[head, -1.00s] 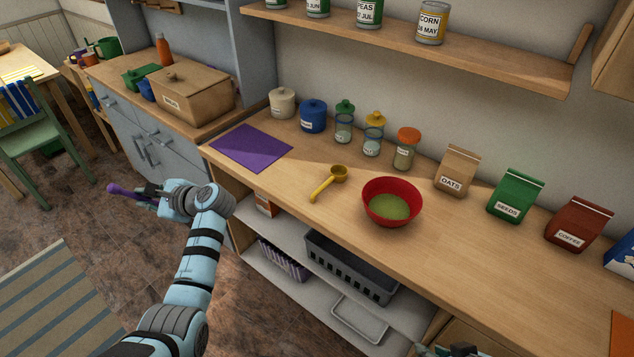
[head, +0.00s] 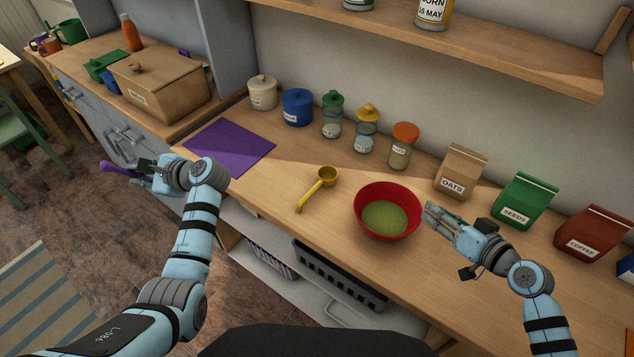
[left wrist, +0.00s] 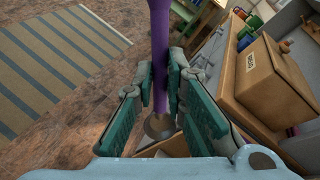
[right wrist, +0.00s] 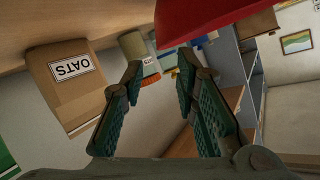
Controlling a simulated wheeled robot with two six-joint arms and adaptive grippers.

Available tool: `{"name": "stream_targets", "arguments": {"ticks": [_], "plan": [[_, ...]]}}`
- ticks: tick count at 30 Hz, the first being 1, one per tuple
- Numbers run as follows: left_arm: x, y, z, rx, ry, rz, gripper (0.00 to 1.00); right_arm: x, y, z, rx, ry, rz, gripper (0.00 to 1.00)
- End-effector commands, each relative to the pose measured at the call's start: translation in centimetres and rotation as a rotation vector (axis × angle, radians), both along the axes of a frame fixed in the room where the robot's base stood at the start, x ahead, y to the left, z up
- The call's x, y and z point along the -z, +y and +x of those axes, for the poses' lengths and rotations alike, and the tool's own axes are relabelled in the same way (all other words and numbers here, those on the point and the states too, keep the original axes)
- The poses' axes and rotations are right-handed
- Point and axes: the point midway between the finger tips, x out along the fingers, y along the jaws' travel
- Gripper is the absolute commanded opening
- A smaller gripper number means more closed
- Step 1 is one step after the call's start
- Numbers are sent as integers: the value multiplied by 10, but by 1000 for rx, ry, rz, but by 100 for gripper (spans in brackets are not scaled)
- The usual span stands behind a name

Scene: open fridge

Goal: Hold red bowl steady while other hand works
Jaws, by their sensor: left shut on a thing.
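The red bowl (head: 366,228) stands upright on the wooden counter with green contents (head: 384,215) in it. My right gripper (head: 429,211) is beside the bowl's right rim. In the right wrist view, the gripper's fingers (right wrist: 160,85) are apart, with nothing between them, and part of the red bowl (right wrist: 205,18) shows just beyond the tips. My left gripper (head: 150,173) is off to the left of the counter, shut on a purple-handled utensil (head: 118,167). The purple handle also shows between the fingers in the left wrist view (left wrist: 160,50).
A yellow scoop (head: 316,189) lies left of the bowl. A purple mat (head: 230,147) lies at the counter's left end. Several jars (head: 333,115) stand along the wall. The oats bag (head: 460,172), seeds bag (head: 525,202) and coffee bag (head: 592,233) stand behind my right arm.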

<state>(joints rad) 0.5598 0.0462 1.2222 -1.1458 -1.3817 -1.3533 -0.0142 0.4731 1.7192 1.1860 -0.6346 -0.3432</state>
Motion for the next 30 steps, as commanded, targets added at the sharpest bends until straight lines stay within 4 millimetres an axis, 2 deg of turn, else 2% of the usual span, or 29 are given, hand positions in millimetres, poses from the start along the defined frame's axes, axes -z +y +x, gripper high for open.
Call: {"name": "stream_targets", "arguments": {"ticks": [3, 9, 18, 24, 30], "plan": [[4, 0, 0, 0, 0, 1, 0, 11, 15, 26, -1, -2, 6, 28], [8, -1, 1, 2, -1, 1, 0, 23, 29, 52, 0, 1, 2, 28], [7, -1, 2, 3, -1, 0, 0, 25, 31, 56, 0, 1, 0, 28], [7, -2, 2, 4, -1, 1, 0, 25, 30, 56, 0, 1, -1, 0], [7, -2, 2, 4, -1, 1, 0, 25, 30, 56, 1, 2, -2, 0]]}}
